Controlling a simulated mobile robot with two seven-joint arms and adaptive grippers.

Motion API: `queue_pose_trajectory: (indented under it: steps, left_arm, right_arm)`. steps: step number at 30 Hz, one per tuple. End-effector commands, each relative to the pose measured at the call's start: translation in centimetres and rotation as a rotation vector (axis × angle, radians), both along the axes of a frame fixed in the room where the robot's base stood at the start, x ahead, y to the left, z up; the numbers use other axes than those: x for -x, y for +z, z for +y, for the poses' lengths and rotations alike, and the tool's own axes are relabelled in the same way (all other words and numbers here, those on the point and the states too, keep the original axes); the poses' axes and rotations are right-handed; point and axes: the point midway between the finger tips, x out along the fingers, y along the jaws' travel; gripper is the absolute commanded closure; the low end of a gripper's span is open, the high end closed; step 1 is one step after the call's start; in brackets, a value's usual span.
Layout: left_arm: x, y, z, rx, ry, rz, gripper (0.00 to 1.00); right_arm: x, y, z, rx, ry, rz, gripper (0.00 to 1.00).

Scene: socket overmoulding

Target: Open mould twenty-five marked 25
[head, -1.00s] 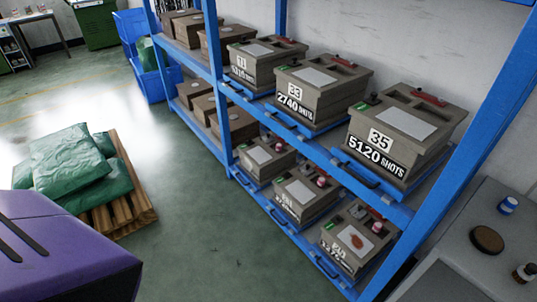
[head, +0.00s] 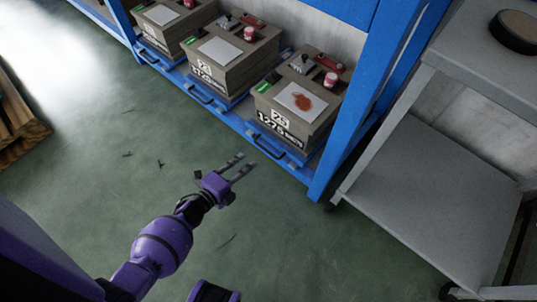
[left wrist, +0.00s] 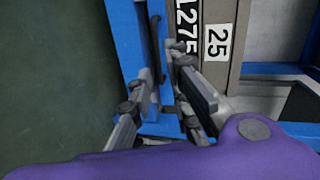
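Mould 25 (head: 297,105) is a grey-brown box at the right end of the rack's lower shelf. It carries a rust-stained white plate, a red-and-white pot and a red bar on top. Its number 25 (left wrist: 217,42) and 1275 read clearly in the left wrist view. It sits on a blue pull-out tray (head: 293,158) with a dark handle (head: 268,146). My left gripper (head: 246,163) is open and empty, in front of and apart from that handle. In the left wrist view the handle (left wrist: 155,48) lies ahead of the spread fingers. My right gripper is out of view.
Other moulds (head: 229,57) stand left along the same shelf. The blue rack post (head: 342,130) is just right of mould 25. A grey trolley (head: 420,185) stands beyond it, with a round dark-rimmed item (head: 516,32) on top. The green floor before the rack is clear; a pallet (head: 17,112) lies left.

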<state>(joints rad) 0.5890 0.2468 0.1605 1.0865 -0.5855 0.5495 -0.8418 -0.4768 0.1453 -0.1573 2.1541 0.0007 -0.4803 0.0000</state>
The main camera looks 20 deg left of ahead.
Motion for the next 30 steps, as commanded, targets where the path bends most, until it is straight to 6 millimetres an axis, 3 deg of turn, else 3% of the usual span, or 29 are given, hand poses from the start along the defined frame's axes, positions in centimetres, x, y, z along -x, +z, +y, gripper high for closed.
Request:
queue_pose_trajectory:
  steps: [1, 3, 19, 24, 30]
  left_arm:
    - [-1.2, -1.7, -0.3, -0.022, -0.022, -0.019, 0.83]
    - [-2.4, -2.1, -0.5, -0.042, -0.044, -0.044, 0.83]
    - [-9.0, -3.4, -2.9, -0.066, -0.067, -0.074, 0.83]
    - [-10.4, -3.7, -3.4, -0.064, -0.066, -0.072, 0.83]
    - [-10.7, -3.7, -3.5, -0.065, -0.066, -0.071, 0.83]
  right_arm:
    - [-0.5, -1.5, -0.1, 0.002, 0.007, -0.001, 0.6]
    - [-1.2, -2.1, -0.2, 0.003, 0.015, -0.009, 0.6]
    - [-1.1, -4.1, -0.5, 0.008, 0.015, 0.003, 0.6]
    - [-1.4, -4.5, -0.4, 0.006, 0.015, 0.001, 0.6]
    - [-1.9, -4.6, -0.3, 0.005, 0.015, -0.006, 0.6]
